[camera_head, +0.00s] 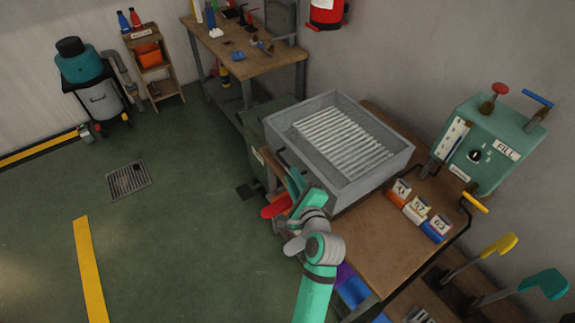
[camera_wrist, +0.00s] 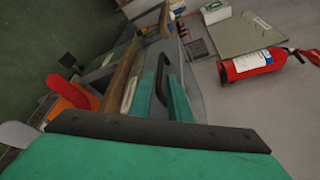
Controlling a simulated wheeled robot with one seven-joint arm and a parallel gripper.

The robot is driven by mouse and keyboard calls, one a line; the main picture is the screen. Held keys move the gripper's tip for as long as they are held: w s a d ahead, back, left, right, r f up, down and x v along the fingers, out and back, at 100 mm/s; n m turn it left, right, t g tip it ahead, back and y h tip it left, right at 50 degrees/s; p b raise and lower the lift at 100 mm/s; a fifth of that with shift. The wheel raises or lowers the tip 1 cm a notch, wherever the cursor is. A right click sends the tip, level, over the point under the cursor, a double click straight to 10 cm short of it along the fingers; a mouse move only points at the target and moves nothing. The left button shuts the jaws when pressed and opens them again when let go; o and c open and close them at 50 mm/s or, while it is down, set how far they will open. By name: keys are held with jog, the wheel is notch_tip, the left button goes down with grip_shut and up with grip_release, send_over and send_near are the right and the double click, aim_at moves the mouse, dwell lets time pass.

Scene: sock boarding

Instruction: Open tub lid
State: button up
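A grey open-topped box (camera_head: 299,157), likely the tub, stands on the bench. Light slats (camera_head: 340,140) run across its inside; I cannot tell whether they are a lid. A dark handle (camera_head: 281,158) shows by its left side. A black looped handle (camera_wrist: 162,77) also shows in the wrist view, just ahead of my fingers. My gripper (camera_head: 294,184) is close by the near left side of the box. In the wrist view my gripper (camera_wrist: 160,100) has its teal fingers apart with the loop in line with the gap. I see nothing held.
A red object (camera_head: 275,208) lies just left of my gripper. Several labelled small bins (camera_head: 415,208) stand on the wooden bench (camera_head: 385,255) right of the box. A green machine (camera_head: 485,145) is behind them. The floor (camera_head: 190,220) to the left is mostly clear.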

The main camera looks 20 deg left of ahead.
aim_at(287, 164)
jog(key=x, duration=0.7)
jog(key=shift+c, duration=0.3)
grip_shut()
